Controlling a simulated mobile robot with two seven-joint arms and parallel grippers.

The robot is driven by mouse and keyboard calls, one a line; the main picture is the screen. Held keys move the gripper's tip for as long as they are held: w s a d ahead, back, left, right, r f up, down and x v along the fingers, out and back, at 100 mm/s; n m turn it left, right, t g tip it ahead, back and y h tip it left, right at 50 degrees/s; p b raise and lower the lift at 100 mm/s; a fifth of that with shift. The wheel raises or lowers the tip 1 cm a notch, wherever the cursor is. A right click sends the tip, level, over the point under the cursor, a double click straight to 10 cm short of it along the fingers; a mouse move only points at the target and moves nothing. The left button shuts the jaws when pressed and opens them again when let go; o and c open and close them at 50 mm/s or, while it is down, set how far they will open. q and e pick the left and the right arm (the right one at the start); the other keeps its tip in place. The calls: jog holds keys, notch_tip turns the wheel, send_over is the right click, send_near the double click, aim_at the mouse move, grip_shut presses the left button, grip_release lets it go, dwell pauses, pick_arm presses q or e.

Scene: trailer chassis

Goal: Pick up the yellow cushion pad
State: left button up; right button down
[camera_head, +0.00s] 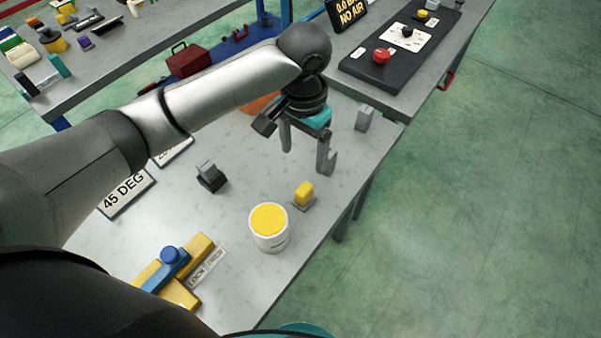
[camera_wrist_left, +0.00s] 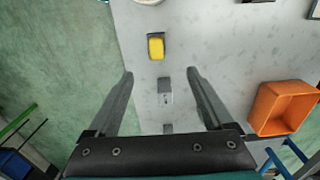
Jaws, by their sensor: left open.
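The yellow cushion pad (camera_head: 304,193) is a small yellow block on a grey base near the table's right edge, beside a white tub. It also shows in the left wrist view (camera_wrist_left: 156,48), above and beyond the fingertips. My left gripper (camera_head: 305,157) is open and empty, pointing down. In the head view it is above and slightly right of the pad, apart from it. In the left wrist view (camera_wrist_left: 160,75) a small grey block (camera_wrist_left: 165,92) shows between the fingers, below them as far as I can tell. My right gripper is not in view.
The white tub with a yellow lid (camera_head: 268,228) stands close to the pad. A grey block (camera_head: 364,118) and a dark grey piece (camera_head: 211,177) stand nearby. A yellow and blue fixture (camera_head: 172,268) is at the front left. An orange bin (camera_wrist_left: 283,107) lies right in the wrist view.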

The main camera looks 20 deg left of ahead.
pick_arm(q)
send_over(304, 188)
jog(key=f, duration=0.5)
jog(key=shift+s+f+b, duration=0.2)
jog(key=shift+b, duration=0.2)
notch_tip(304, 188, down, 4)
jog(key=shift+w+a+r+b, duration=0.1)
jog(key=shift+w+r+b, duration=0.05)
jog(key=shift+b, duration=0.15)
jog(key=shift+f, duration=0.45)
notch_tip(304, 188, down, 5)
jog(key=shift+r+b, duration=0.15)
jog(key=shift+b, duration=0.3)
jog(key=c, duration=0.6)
grip_shut()
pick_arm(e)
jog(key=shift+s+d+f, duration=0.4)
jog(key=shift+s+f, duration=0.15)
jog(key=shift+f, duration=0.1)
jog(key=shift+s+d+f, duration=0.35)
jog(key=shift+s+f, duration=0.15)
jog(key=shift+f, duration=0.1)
